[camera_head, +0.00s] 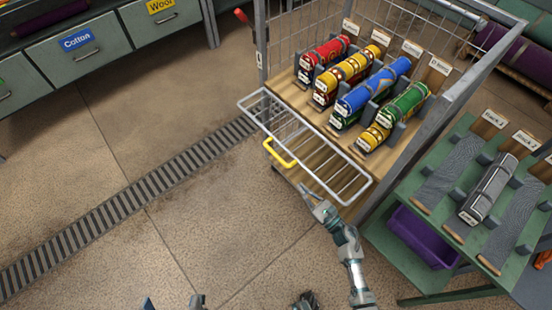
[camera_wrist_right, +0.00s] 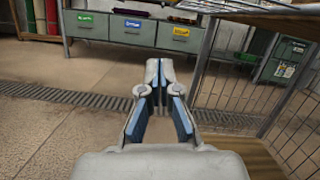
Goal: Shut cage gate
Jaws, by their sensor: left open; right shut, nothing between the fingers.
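The cage gate (camera_head: 345,168) is a silver wire frame with a yellow handle (camera_head: 281,152). In the head view it lies slanted across the front of the cage's wooden deck (camera_head: 285,95); its exact angle is hard to tell. My right gripper (camera_head: 309,190) is shut and empty, just below the gate's lower edge and right of the handle. I cannot tell whether it touches the gate. Its closed fingers also show in the right wrist view (camera_wrist_right: 160,70). My left gripper (camera_head: 172,303) is open at the bottom edge, far from the gate, with only its fingertips visible.
Coloured rolls (camera_head: 375,88) lie on the deck inside the cage's grey posts and mesh. A red lever (camera_head: 241,16) is at the cage's left post. A green rack (camera_head: 440,185) with a purple bin (camera_head: 422,236) stands right. Floor is clear left of the cage.

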